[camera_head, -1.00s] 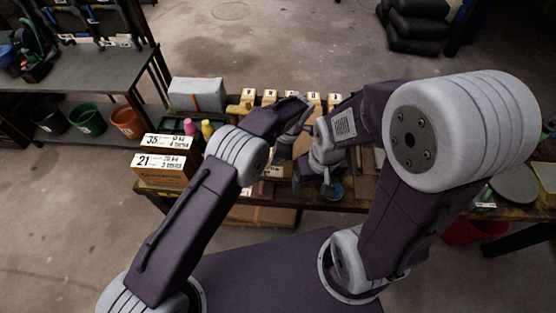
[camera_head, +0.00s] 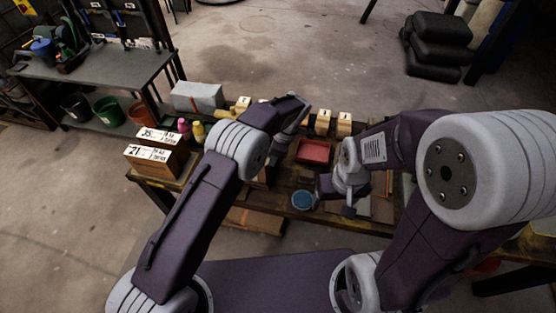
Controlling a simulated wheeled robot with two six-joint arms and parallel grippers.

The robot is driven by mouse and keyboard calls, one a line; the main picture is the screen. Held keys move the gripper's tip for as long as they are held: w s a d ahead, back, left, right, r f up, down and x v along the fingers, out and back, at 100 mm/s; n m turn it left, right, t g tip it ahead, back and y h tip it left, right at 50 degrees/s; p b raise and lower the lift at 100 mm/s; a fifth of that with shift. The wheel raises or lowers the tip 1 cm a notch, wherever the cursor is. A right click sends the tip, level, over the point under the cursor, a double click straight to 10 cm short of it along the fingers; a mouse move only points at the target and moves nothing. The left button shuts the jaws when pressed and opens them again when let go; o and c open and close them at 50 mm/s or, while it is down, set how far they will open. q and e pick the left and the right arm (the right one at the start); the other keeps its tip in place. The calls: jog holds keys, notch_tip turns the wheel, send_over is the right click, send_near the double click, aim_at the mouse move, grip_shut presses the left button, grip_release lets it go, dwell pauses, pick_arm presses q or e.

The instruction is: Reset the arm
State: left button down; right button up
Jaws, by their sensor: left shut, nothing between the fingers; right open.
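My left arm reaches in from the left over the workbench (camera_head: 286,214). My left gripper (camera_head: 283,140) is mostly behind its own forearm; it is shut and I see nothing held in it. My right arm bends in from the right. My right gripper (camera_head: 335,198) points down over the bench's front part, to the right of a small round blue-topped dish (camera_head: 303,199). It is open and looks empty; its fingertips are small in this view. A red tray (camera_head: 313,151) lies between the two grippers.
Two labelled wooden boxes (camera_head: 154,164) stand at the bench's left end, near pink and yellow bottles (camera_head: 198,131). A grey block (camera_head: 198,96) and several wooden blocks (camera_head: 323,121) line the back. A shelf with buckets (camera_head: 108,110) stands left.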

pick_arm(q)
jog(key=w+a+r+n, duration=0.2)
jog(key=w+a+r, duration=0.2)
jog(key=a+r, duration=0.55)
jog(key=s+a+r+h, duration=0.1)
jog(key=s+a+r, duration=0.35)
jog(key=a, duration=0.25)
jog(key=s+a+f+m+h, duration=0.1)
jog(key=s+a+f+m, duration=0.1)
jog(key=s+m, duration=0.6)
jog(key=s+a+f+m, duration=0.3)
jog(key=s+m, duration=0.5)
jog(key=s, duration=0.4)
jog(key=shift+s+f+h, duration=0.2)
jog(key=shift+f+h, duration=0.2)
jog(key=shift+f, duration=0.4)
jog(key=shift+s, duration=0.15)
